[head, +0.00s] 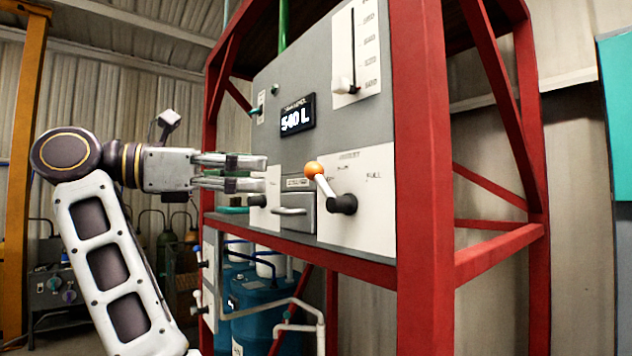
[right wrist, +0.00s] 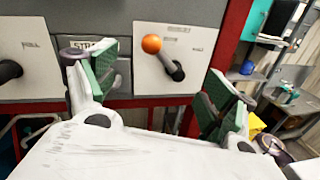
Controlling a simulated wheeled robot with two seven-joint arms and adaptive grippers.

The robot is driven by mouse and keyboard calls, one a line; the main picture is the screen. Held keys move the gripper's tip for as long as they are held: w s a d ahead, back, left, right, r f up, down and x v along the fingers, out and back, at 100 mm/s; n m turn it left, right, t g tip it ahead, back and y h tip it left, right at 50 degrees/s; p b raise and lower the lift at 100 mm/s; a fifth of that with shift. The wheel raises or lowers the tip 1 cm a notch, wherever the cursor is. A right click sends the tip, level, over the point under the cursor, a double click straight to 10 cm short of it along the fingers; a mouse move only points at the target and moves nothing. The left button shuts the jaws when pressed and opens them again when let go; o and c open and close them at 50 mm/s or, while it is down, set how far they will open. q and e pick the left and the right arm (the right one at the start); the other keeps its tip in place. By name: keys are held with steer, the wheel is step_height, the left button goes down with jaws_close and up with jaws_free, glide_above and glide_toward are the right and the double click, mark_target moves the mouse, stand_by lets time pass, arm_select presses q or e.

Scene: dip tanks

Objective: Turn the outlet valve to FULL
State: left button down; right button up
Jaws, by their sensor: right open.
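The valve lever (head: 326,186) has an orange ball (head: 314,169) at its end and a black hub (head: 343,204). It sits on a white plate (head: 370,225) with FULL printed at the right; the plate's heading is too small to read surely. The lever points up and left from its hub, away from FULL. My right gripper (head: 264,174) is open and empty, left of the ball and apart from it. In the right wrist view the orange ball (right wrist: 151,44) shows ahead, between the open green-padded fingers. My left gripper is not in view.
A second valve with a black hub (head: 257,201) is on the left part of the grey panel. A display (head: 297,115) reads 540 L, with a slider (head: 345,84) above right. A red frame post (head: 421,180) stands just right of the plate. Blue drums (head: 258,305) stand below.

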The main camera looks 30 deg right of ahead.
mark_target(315, 175)
steer(key=d, duration=0.4)
steer(key=s+d+b, duration=0.1)
steer(key=d, duration=0.7)
steer(key=shift+s+d, duration=0.15)
steer(key=shift+s, duration=0.1)
stand_by(0.4)
steer(key=shift+f, duration=0.15)
steer(key=c, duration=1.5)
